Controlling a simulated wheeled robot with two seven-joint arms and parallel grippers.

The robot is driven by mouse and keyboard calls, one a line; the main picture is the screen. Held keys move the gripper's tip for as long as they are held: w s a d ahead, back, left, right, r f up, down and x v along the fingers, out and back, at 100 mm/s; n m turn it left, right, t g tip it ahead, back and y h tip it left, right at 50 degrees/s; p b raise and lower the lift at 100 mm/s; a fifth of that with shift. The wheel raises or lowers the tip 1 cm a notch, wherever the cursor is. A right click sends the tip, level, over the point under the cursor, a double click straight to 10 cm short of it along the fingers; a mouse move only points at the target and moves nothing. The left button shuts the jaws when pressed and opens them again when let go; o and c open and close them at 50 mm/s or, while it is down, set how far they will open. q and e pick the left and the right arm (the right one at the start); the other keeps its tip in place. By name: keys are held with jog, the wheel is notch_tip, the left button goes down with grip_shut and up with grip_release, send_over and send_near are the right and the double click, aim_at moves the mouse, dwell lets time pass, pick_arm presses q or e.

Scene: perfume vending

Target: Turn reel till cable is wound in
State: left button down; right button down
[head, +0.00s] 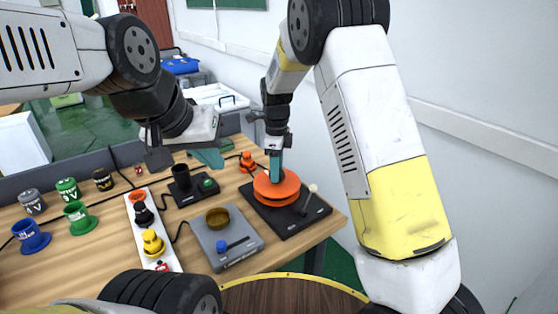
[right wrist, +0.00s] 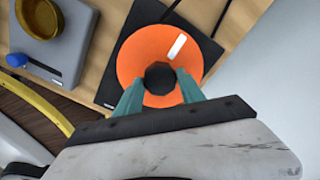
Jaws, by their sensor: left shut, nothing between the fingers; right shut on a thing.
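The orange reel (head: 278,190) sits on a black square base (head: 290,215) near the right edge of the table. It also shows in the right wrist view (right wrist: 145,50), with a white mark (right wrist: 177,46) on its top and a dark round knob (right wrist: 159,77). My right gripper (head: 275,172) points down over the reel and is shut on the knob; its teal fingers (right wrist: 160,90) stand on both sides of it. My left gripper (head: 212,157) is shut and empty above the table, left of the reel. I cannot tell how much cable is out.
A grey box with a brass bowl (head: 217,218) and a blue knob (head: 221,246) stands left of the reel. Several cups, such as a blue one (head: 31,237), stand at the left. A wall is close on the right.

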jog(key=c, duration=0.7)
grip_release()
jog(key=shift+r, duration=0.1)
notch_tip(320, 180, up, 7)
jog(key=shift+r, duration=0.3)
